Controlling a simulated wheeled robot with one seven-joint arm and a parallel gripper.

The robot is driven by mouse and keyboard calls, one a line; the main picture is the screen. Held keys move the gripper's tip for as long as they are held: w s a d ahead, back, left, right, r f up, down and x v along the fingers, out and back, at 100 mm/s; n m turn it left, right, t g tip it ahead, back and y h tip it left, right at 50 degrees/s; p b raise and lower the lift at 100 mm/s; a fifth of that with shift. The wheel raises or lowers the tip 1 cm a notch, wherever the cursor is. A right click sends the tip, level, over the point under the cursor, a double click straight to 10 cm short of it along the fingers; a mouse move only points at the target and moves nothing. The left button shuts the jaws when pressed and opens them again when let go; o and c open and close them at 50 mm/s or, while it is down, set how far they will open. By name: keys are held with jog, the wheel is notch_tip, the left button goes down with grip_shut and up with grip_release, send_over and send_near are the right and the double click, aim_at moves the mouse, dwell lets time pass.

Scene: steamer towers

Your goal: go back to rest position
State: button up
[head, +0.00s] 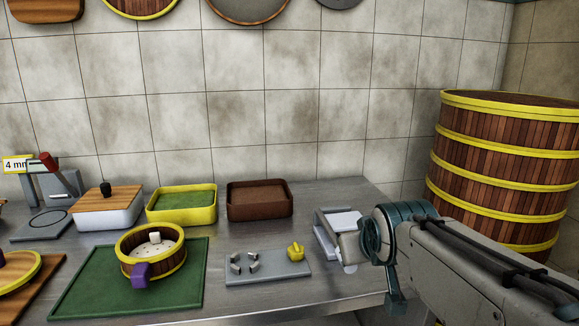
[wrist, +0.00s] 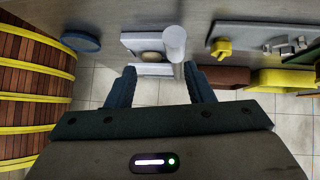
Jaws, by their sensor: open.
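My gripper (wrist: 160,88) is open in the wrist view, with its two dark blue fingers apart and nothing between them. In the head view my arm comes in from the right, and its teal wrist is over the counter's right end. The fingers cannot be made out clearly there. A grey-white device (head: 326,235) stands on the counter just left of my wrist and is partly hidden by it. It also shows beyond the fingers in the wrist view (wrist: 140,42).
A tall steamer tower (head: 490,165) stands close behind my arm. On the metal counter are a small steamer (head: 177,265) on a green mat (head: 85,293), a grey plate (head: 275,271) with small pieces and a yellow object (head: 296,251), a yellow tray (head: 181,211) and a brown tray (head: 260,207).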

jog(key=s+r+m+g+p, duration=0.1)
jog(key=s+r+g+p, duration=0.1)
jog(key=s+p, duration=0.5)
jog(key=s+d+r+m+g+p, duration=0.1)
jog(key=s+g+p, duration=0.3)
jog(key=s+p, duration=0.4)
jog(key=shift+d+r+g+p, duration=0.3)
jog(key=shift+r+p, duration=0.35)
jog(key=shift+r, duration=0.05)
jog(key=shift+c, duration=1.3)
jog(key=shift+d, duration=0.1)
